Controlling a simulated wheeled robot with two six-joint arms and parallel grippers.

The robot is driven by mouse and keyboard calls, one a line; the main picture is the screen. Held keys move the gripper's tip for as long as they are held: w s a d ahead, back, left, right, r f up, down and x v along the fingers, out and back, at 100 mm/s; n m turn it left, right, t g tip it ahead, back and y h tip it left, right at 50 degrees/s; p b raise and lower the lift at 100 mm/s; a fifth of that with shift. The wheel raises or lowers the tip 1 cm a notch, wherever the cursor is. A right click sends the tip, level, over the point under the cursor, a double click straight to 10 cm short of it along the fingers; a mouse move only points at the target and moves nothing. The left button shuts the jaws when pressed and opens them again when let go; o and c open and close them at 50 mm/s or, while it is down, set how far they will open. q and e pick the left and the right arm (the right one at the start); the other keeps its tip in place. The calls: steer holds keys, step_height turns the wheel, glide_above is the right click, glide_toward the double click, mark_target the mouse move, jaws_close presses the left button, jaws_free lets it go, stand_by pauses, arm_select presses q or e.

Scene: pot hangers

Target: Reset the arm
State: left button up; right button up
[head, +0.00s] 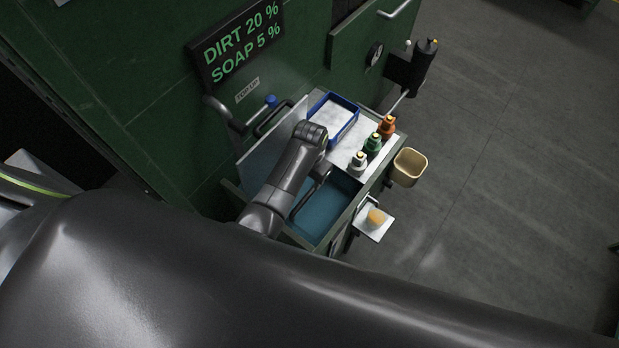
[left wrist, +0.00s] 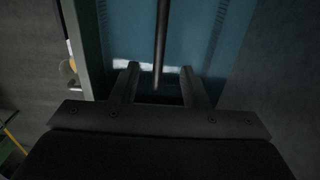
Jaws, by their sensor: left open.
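My left arm (head: 285,185) reaches over the cart with the blue-floored basin (head: 332,205) in the head view. My left gripper (left wrist: 158,82) shows in the left wrist view with its two fingers apart. A thin dark rod (left wrist: 161,35) runs down between the fingers in that picture; I cannot tell whether it touches them. The blue basin floor (left wrist: 195,35) lies beyond the fingers. In the head view the fingertips are mostly hidden by the arm. My right gripper is not in view.
A blue-rimmed tray (head: 352,108) stands at the back of the cart. White (head: 358,163), green (head: 373,146) and orange (head: 387,127) bottles line its right side. A tan bin (head: 409,167) hangs beyond them. A green cabinet with a sign (head: 238,45) stands behind. Floor at right is clear.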

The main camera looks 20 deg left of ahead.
arm_select(q)
step_height(320, 180, up, 8)
steer(key=shift+r, duration=0.2)
stand_by(0.3)
